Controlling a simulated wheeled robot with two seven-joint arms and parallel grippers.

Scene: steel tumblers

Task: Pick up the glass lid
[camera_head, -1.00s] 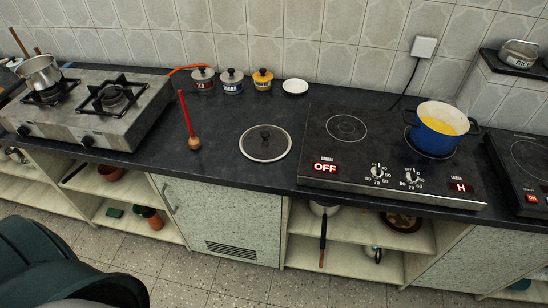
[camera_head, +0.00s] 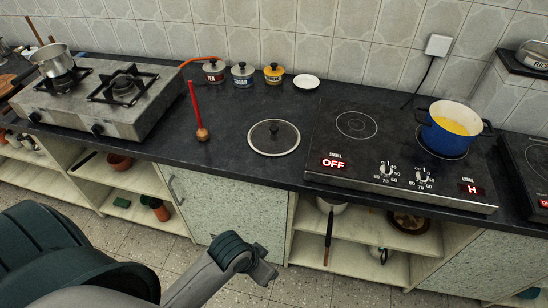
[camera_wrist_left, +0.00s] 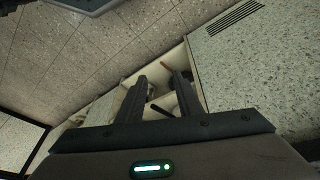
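The glass lid (camera_head: 272,147) lies flat on the dark countertop, left of the black cooktop. It is round and clear, with a pale rim and a dark knob in the middle. My left gripper (camera_head: 264,272) is in front of the counter, below the lid's height and well apart from it. In the left wrist view my left gripper (camera_wrist_left: 160,77) shows two dark fingers with a gap between them and nothing held. That view faces the floor and the cabinet, and the lid is not in it. My right gripper is in neither view.
Behind are several canisters (camera_head: 242,76) and a white saucer (camera_head: 306,81). The cooktop (camera_head: 345,143) carries a blue pot (camera_head: 443,137) at right. The counter around the lid is clear.

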